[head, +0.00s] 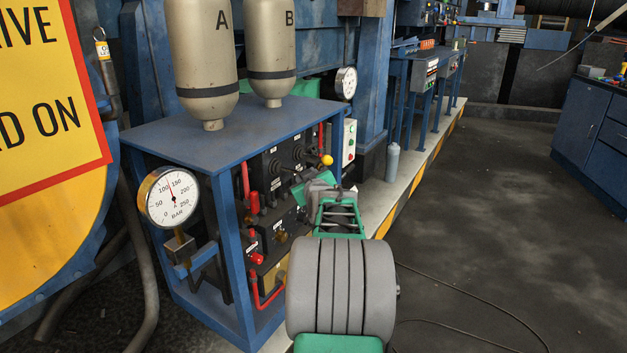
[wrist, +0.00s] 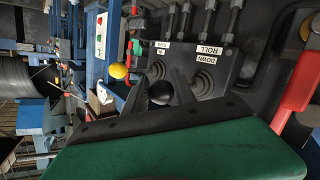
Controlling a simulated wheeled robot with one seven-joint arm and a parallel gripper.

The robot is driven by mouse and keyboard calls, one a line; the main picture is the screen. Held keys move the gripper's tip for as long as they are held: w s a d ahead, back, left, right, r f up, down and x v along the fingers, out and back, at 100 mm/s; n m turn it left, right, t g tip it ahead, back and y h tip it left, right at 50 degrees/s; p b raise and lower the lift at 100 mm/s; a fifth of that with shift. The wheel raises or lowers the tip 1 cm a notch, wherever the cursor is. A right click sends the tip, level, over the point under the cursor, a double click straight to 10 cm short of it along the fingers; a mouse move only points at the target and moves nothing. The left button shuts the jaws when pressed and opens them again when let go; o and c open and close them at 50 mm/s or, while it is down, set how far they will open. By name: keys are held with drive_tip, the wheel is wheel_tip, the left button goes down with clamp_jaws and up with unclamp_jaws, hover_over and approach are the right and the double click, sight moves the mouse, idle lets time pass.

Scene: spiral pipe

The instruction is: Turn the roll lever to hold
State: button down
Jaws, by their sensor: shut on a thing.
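In the head view my gripper (head: 318,185) is against the right side of the console's front, where my own wrist hides the contact. Black levers (head: 274,166) show left of it.
Red handles (head: 254,203) and a gauge (head: 172,197) are on the console's left. Two tanks (head: 205,50) stand on top. Open floor (head: 490,200) lies to the right.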

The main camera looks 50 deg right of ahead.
drive_tip(key=c, duration=1.3)
unclamp_jaws()
drive_tip(key=shift+w+a+r+t, duration=0.1)
drive_tip(key=shift+w+r+t, duration=0.05)
drive_tip(key=shift+r, duration=0.25)
drive_tip(key=shift+w+a+r+t, duration=0.1)
drive_tip(key=shift+r+t, duration=0.05)
drive_tip(key=shift+r, duration=0.25)
drive_tip(key=shift+o, duration=1.3)
drive_tip(key=shift+a+f, duration=0.1)
drive_tip(key=shift+f, duration=0.15)
drive_tip(key=shift+s+f, duration=0.1)
drive_tip(key=shift+f, duration=0.05)
drive_tip(key=p+v, duration=0.1)
drive_tip(key=v, duration=0.6)
drive_tip(key=shift+s, duration=0.35)
drive_tip(key=shift+a, duration=0.1)
